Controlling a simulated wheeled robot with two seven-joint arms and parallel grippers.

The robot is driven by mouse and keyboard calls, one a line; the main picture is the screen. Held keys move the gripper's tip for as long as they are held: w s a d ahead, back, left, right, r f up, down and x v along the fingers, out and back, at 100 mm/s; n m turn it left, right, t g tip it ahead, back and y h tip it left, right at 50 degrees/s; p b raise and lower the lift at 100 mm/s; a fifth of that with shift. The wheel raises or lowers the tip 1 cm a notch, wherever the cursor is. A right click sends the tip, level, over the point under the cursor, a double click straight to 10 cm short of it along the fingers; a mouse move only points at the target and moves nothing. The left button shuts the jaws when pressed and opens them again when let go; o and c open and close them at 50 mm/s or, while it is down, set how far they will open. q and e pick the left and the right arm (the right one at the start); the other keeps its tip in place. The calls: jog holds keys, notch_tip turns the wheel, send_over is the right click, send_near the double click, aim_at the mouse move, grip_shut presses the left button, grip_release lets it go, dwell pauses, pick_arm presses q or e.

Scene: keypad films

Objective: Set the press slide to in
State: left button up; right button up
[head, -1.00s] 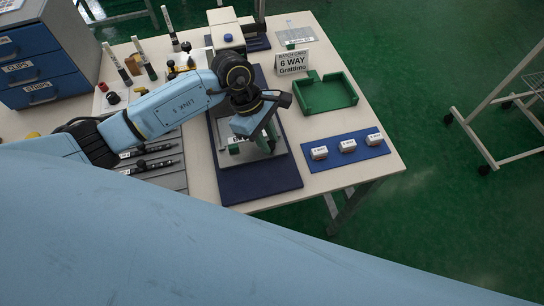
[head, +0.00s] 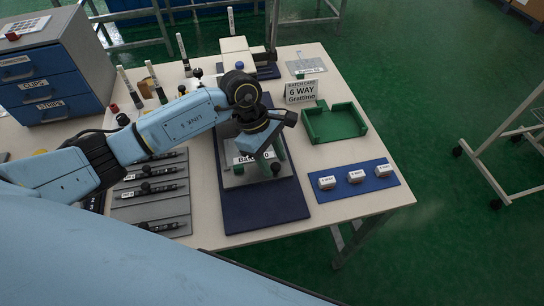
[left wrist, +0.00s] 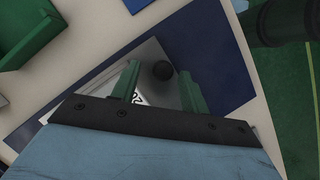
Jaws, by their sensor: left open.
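The press (head: 290,188) is a grey plate unit on a dark blue mat (head: 265,215), with a partly covered white label. A dark round knob (head: 276,169) stands on it, and also shows in the left wrist view (left wrist: 162,70). I take it to be the slide's knob. My left gripper (head: 261,162) is over the plate, pointing down, with green fingers apart. In the left wrist view the fingers (left wrist: 160,85) stand on either side of the knob's line, with the knob just beyond them; contact is not visible. The arm hides part of the press. My right gripper is not seen.
A green open tray (head: 335,124) and a batch card (head: 301,92) stand right of the press. A blue mat (head: 340,194) bears three small labelled blocks. A grey rack (head: 150,205) with black pens lies at left, and blue drawers (head: 45,85) stand behind.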

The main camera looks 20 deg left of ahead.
pick_arm(q)
jog(key=s+v, duration=0.1)
jog(key=v, duration=1.2)
jog(key=shift+w+r, duration=0.2)
jog(key=shift+w, duration=0.3)
